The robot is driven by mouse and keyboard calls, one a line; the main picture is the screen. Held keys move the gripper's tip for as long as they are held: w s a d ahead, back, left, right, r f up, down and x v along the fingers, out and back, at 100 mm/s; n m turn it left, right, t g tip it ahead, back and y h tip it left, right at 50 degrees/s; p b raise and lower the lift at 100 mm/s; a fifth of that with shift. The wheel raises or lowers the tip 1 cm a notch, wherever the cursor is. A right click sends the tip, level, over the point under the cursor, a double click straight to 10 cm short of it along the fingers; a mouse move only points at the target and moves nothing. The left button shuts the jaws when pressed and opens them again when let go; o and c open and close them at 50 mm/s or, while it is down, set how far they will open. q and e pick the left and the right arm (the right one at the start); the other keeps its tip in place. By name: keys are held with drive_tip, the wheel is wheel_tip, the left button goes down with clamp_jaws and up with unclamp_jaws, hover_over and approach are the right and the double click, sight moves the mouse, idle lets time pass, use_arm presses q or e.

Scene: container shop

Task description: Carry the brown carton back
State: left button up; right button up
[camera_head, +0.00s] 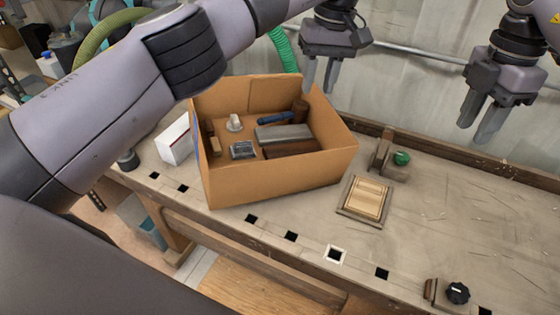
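The brown carton (260,182) stands upright and open-topped on the workbench. Inside it are a grey-and-brown block, a blue-handled tool, a small dark metal box, a white-and-grey knob-like piece and a brown cylinder. My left gripper (319,88) hangs above the carton's back right side, fingers down and apart, with nothing between them. My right gripper (478,134) is in the air to the right of the carton, fingers down, apart and empty. Neither gripper appears to touch the carton. My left arm passes in front at the upper left.
The workbench (450,215) has free surface at the right. A white box (175,140) stands left of the carton. A framed wooden plate (366,200) and a wooden fixture with a green knob (401,158) are to its right. A black knob (457,292) sits near the front edge. A wall stands behind.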

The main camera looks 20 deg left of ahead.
wheel_tip(320, 180, up, 10)
drive_tip(key=shift+w+a, duration=0.2)
drive_tip(key=shift+a, duration=0.1)
drive_tip(key=shift+s+f, duration=0.1)
idle(0.6)
